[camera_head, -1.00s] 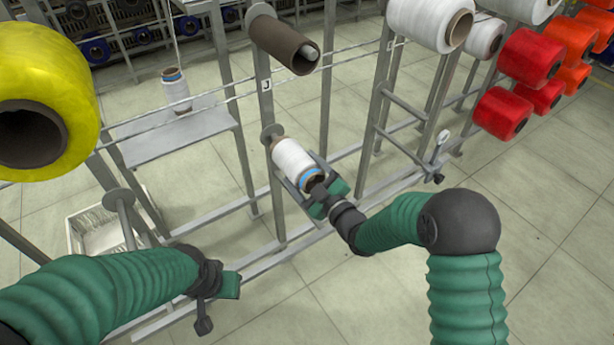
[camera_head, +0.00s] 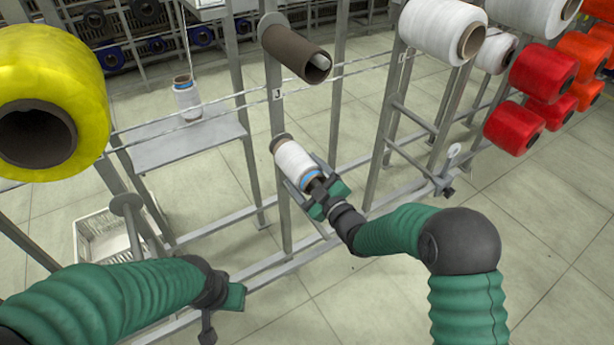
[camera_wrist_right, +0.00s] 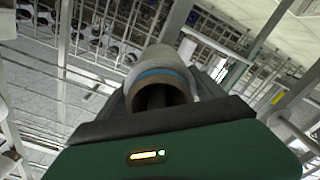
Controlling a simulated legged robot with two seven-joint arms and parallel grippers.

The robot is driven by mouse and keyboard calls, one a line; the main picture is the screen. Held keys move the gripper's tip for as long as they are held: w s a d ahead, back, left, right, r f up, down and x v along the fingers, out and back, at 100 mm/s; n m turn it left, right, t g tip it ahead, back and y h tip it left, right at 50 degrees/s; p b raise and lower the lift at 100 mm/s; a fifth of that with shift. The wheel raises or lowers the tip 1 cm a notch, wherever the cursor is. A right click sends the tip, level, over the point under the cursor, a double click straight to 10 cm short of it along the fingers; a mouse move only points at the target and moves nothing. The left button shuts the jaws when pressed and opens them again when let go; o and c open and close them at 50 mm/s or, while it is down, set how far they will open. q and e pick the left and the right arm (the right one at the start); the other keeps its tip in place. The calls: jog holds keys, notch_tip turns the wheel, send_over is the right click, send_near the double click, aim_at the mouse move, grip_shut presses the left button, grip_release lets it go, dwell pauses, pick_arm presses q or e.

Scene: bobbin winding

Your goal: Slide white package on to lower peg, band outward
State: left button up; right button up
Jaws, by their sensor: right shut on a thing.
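The white package (camera_head: 294,161) has a blue band at its outer end, which faces my right gripper. My right gripper (camera_head: 308,183) is shut on it, with fingers along its sides. In the right wrist view the package (camera_wrist_right: 160,66) sits between the fingers, its blue band and brown core toward the camera. The far end of the package is at the lower peg's round plate (camera_head: 281,143) on the upright; the peg itself is hidden, so I cannot tell how far it is on. My left gripper (camera_head: 222,300) hangs low at the left, its fingers not clear.
A bare brown tube (camera_head: 295,52) is on the peg above. A big yellow package (camera_head: 50,100) is at the left. Another white package (camera_head: 187,100) stands on a grey shelf (camera_head: 190,145). A white basket (camera_head: 95,240) is on the floor. White, red and orange packages fill the right.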

jog(key=shift+f+b, duration=0.45)
dwell(0.6)
jog(key=o, duration=1.6)
jog(key=p+v, duration=0.3)
jog(key=v, duration=1.4)
